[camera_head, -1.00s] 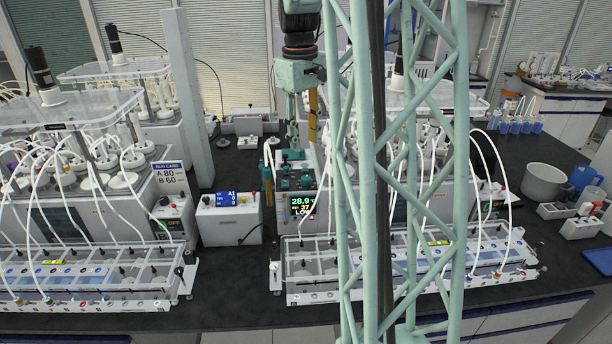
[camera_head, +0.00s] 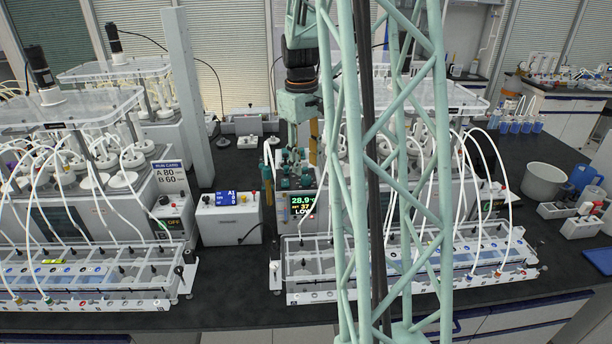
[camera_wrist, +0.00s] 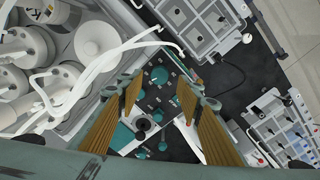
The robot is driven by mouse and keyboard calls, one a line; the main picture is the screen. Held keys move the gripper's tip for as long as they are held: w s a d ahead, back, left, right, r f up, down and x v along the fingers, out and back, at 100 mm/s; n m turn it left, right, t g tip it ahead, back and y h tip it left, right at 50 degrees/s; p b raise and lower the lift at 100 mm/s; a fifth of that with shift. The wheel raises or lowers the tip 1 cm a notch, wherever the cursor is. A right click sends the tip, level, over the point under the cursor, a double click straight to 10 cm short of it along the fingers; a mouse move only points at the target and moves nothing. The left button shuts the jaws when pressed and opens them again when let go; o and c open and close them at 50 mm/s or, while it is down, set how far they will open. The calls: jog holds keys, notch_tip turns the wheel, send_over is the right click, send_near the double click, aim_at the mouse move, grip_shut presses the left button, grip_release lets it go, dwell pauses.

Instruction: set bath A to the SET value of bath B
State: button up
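A bath display (camera_head: 302,204) right of centre in the head view reads about 28.9, with SET 37 and LOW below. The other bath's controller (camera_head: 172,224), at the left, has a small dark display that seems to read OFF. Teal knobs (camera_wrist: 160,73) on a dark surface show beyond and between the fingers.
A run card (camera_head: 169,178) reads A 80, B 60. A white box (camera_head: 230,217) with a blue screen stands between the baths. Clear-lidded trays (camera_head: 90,280) line the front, with white tubes arching over them. My lattice column hides much of the right bath.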

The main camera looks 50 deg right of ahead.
aim_at(306, 177)
jog(key=shift+d+f, duration=0.15)
jog(key=shift+f, duration=2.4)
jog(key=shift+c, duration=0.3)
jog(key=c, duration=0.8)
